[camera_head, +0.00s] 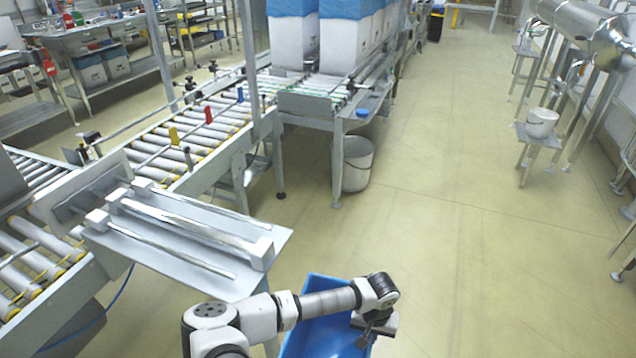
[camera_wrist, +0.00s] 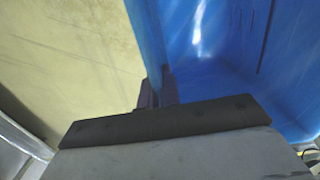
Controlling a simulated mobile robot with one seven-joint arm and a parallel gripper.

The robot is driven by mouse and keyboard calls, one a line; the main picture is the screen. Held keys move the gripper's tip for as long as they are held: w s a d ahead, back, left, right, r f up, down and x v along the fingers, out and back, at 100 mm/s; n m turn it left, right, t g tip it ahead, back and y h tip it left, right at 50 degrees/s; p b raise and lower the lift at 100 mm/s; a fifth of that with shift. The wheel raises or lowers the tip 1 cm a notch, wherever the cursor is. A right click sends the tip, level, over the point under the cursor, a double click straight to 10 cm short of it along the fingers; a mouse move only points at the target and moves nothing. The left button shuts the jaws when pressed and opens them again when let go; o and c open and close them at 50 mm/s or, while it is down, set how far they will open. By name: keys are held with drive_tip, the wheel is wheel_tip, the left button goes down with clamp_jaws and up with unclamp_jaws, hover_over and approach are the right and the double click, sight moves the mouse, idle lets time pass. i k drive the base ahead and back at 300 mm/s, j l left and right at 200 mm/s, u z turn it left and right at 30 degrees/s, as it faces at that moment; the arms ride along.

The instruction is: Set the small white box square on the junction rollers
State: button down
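No small white box that I can single out shows in either view. The roller conveyor (camera_head: 205,132) runs from the left toward the back; more rollers (camera_head: 35,262) lie at the near left, and I cannot tell which part is the junction. My gripper (camera_head: 370,338) is low at the bottom centre, at the blue bin (camera_head: 320,338). In the wrist view its two dark fingers (camera_wrist: 157,92) are close together at the wall of the blue bin (camera_wrist: 215,60). I cannot tell whether they grip that wall, and no box shows between them.
A metal plate with rods (camera_head: 190,235) stands beside the near rollers. Large white boxes with blue tops (camera_head: 345,40) stand on the far conveyor end. A white bucket (camera_head: 356,165) is under it.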

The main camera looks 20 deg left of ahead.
sight(34, 240)
drive_tip(key=i, duration=0.8)
drive_tip(key=z, duration=6.35)
